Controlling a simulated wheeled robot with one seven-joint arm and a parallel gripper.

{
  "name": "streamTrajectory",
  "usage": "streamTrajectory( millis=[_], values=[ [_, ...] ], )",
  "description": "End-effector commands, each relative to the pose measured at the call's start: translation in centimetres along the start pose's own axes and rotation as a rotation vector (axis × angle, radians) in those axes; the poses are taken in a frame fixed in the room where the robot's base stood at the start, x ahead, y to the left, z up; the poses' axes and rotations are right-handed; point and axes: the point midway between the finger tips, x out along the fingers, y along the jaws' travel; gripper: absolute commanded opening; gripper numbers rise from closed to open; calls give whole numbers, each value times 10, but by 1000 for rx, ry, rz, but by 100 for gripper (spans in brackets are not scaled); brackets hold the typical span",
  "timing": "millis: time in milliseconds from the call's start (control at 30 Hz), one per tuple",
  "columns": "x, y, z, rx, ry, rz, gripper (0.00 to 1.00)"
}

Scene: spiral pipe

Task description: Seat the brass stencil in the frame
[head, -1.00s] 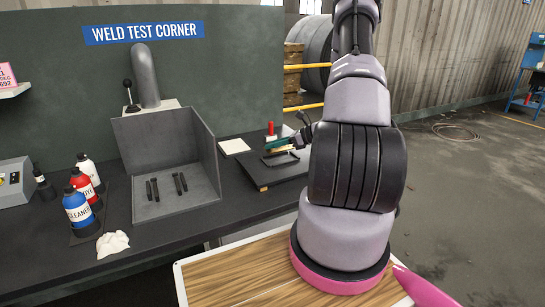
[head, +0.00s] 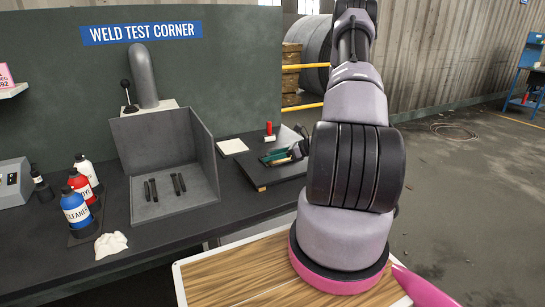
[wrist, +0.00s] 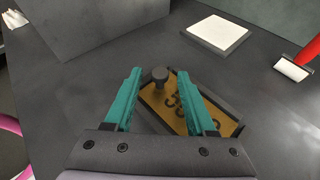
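The brass stencil (wrist: 178,108), a flat plate with dark cut characters, lies below and between my fingers in the wrist view. A dark frame edge (wrist: 214,92) runs along its far right side; I cannot tell whether the plate lies flat inside it. A dark round knob (wrist: 160,76) stands at the plate's far left end, between my fingertips. My gripper (wrist: 160,84) has teal fingers, spread with gaps on both sides of the knob. My gripper also shows in the head view (head: 277,158), low over the dark board; my arm hides part of that area.
A white pad (wrist: 218,32) and a red-handled tool (wrist: 298,66) lie beyond the stencil. The dark board (head: 262,180) rests on the bench (head: 170,222). A grey metal booth (head: 172,195) stands left of it, with bottles (head: 77,208) farther left.

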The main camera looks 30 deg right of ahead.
Motion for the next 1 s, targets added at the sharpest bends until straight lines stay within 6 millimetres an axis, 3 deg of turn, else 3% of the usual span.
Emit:
streamTrajectory(
  millis=[267,700,1000],
  values=[
    [-7,0,2,0,0,-2,56],
    [-94,-1,2,1,1,-4,56],
    [-121,0,2,0,0,-1,56]
  ],
)
